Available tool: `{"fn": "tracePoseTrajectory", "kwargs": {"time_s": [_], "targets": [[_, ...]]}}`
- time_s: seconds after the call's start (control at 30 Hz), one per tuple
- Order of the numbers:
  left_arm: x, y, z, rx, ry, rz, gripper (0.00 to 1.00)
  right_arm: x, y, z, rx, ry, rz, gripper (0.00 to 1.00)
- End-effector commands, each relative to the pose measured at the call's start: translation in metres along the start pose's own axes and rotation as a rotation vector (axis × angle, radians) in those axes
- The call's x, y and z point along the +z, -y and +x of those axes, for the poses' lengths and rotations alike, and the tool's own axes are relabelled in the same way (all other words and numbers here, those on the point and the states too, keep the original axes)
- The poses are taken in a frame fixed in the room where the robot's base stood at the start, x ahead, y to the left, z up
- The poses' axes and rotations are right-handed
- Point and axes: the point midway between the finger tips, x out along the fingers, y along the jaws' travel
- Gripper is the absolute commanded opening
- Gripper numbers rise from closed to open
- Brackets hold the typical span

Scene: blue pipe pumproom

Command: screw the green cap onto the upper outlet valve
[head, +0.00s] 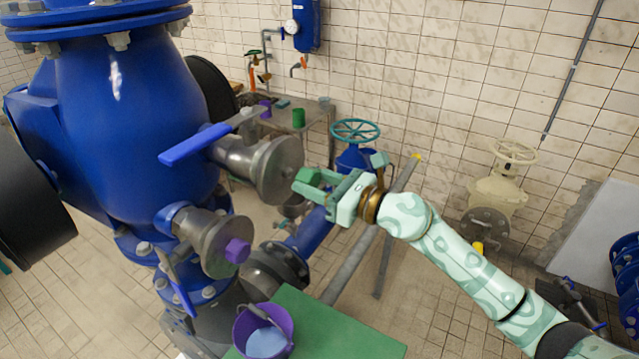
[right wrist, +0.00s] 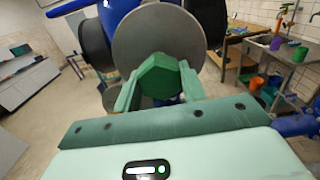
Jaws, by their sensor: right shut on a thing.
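The upper outlet valve (head: 262,168) is a grey metal pipe end with a round flange and a blue lever, on the side of the big blue vessel. Its flange face also shows in the right wrist view (right wrist: 160,38), close ahead. My right gripper (head: 318,184) is shut on the green hexagonal cap (head: 308,176) and holds it just right of the flange. In the right wrist view the cap (right wrist: 158,75) sits between the two fingers, in front of the lower part of the flange. I cannot tell whether it touches. My left gripper is not in view.
A lower outlet valve (head: 212,242) has a purple cap (head: 238,250) on it. A purple bucket (head: 263,332) stands on a green table (head: 340,335) below. A teal handwheel (head: 355,131) on a blue valve stands behind my right gripper.

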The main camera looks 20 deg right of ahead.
Motion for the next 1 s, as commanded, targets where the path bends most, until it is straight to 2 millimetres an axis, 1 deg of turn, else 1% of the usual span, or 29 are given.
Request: {"fn": "tracePoseTrajectory", "kwargs": {"time_s": [0.6,1.0], "targets": [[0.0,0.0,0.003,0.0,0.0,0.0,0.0,-0.001,-0.001,0.022,0.001,0.001,0.001,0.19],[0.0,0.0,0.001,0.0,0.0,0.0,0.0,-0.001,-0.001,0.03,0.001,-0.001,0.0,0.19]]}}
